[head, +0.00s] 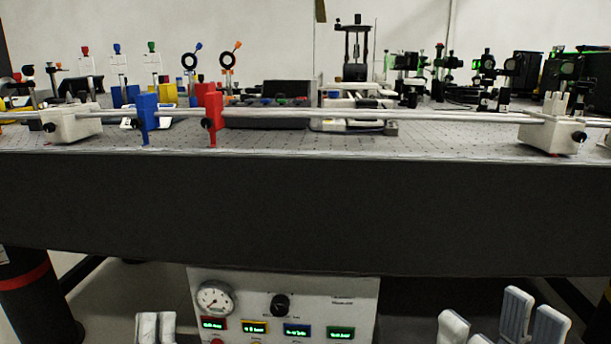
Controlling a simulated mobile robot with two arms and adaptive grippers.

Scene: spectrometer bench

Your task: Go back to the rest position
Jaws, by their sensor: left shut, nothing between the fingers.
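My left gripper (155,327) shows at the bottom left of the head view, low in front of the bench. Its two pale fingertips are close together, shut with nothing seen between them. My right gripper (500,322) shows at the bottom right, below the bench's front edge. Its pale fingers stand apart with a gap between them, and nothing is seen in the gap. Both grippers are cut off by the lower picture edge, so their bases and most of the arms are hidden. Both are clear of the things on the bench top.
The optical bench (300,215) spans the view. A rail (400,116) with blue (147,112) and red (212,112) clamps runs near its front. Below stands a control box (345,293) with a gauge (214,298). Optical mounts crowd the back; the bench's front strip is mostly bare.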

